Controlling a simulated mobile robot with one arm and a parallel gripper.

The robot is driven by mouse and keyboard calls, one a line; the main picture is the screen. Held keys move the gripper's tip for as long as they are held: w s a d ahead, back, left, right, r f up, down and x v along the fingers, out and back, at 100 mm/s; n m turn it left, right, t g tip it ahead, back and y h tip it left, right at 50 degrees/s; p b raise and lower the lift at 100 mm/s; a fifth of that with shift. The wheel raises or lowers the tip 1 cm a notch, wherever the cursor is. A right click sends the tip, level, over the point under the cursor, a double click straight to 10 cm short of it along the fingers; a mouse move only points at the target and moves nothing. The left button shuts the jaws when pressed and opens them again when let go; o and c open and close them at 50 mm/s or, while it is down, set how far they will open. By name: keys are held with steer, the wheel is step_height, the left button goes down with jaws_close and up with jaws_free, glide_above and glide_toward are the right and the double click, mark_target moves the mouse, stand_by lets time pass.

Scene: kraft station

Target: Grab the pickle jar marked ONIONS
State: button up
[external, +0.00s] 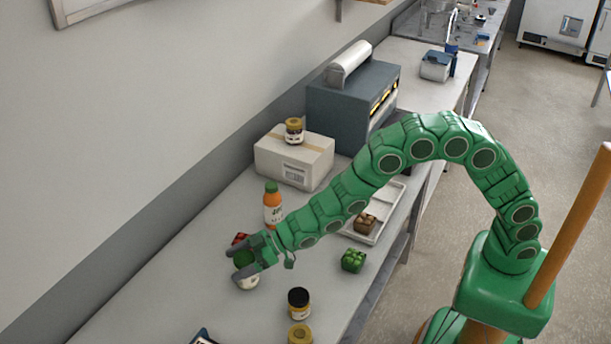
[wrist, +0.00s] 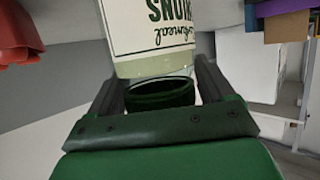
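The pickle jar (external: 249,283) has a green lid and a pale label, and appears to stand on the counter at lower left. In the wrist view the jar (wrist: 150,66) appears upside down, and its inverted label lettering partly reads as ONIONS. My gripper (external: 243,261) has its fingers on both sides of the green lid. In the wrist view my gripper (wrist: 160,90) also has the lid between its fingers. I cannot tell whether both fingers press on it. The fingers hide part of the jar in the external view.
An orange bottle with a green cap (external: 272,205) stands behind my gripper. A red item (external: 239,239) is close to the jar. Yellow-lidded (external: 300,334) and black-lidded (external: 299,302) jars stand to the right. A green block (external: 353,260) and tray (external: 392,210) lie farther right. A white box (external: 268,168) is behind.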

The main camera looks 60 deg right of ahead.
steer(key=c, duration=1.2)
steer(key=shift+r, duration=0.6)
step_height(320, 180, up, 2)
steer(key=shift+r, duration=0.25)
steer(key=s+d+r, duration=0.8)
steer(key=s+r, duration=0.1)
steer(key=s, duration=0.2)
steer(key=shift+s+r, duration=0.2)
steer(key=shift+s, duration=0.05)
